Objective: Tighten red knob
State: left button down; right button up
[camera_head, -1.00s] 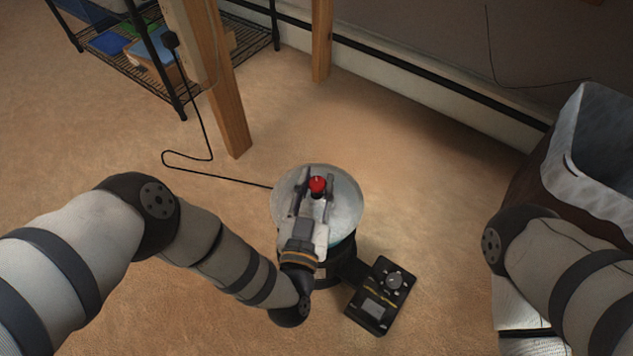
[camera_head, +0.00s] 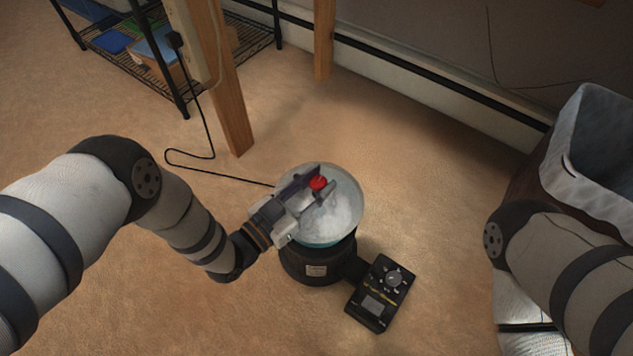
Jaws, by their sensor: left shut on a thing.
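The red knob (camera_head: 318,183) sits on top of a round, clear-lidded device (camera_head: 345,215) with a black base, standing on the floor near the middle of the head view. My left gripper (camera_head: 316,185) reaches in from the lower left, just above the lid. Its fingers lie on either side of the knob and are shut on it. Part of the knob's side is hidden by the fingers. My right arm shows at the right edge; its gripper is out of view.
A black control box (camera_head: 381,293) with a dial adjoins the device's base at lower right. A black cable (camera_head: 220,178) runs left along the floor. A lined bin (camera_head: 575,165) stands at right, wooden legs (camera_head: 232,115) and a wire shelf (camera_head: 150,50) at upper left.

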pick_arm(q)
jog(key=shift+w, duration=0.1)
dwell(0.3)
jog(key=c, duration=1.2)
grip_release()
jog(key=shift+d, duration=0.1)
jog(key=v, duration=1.2)
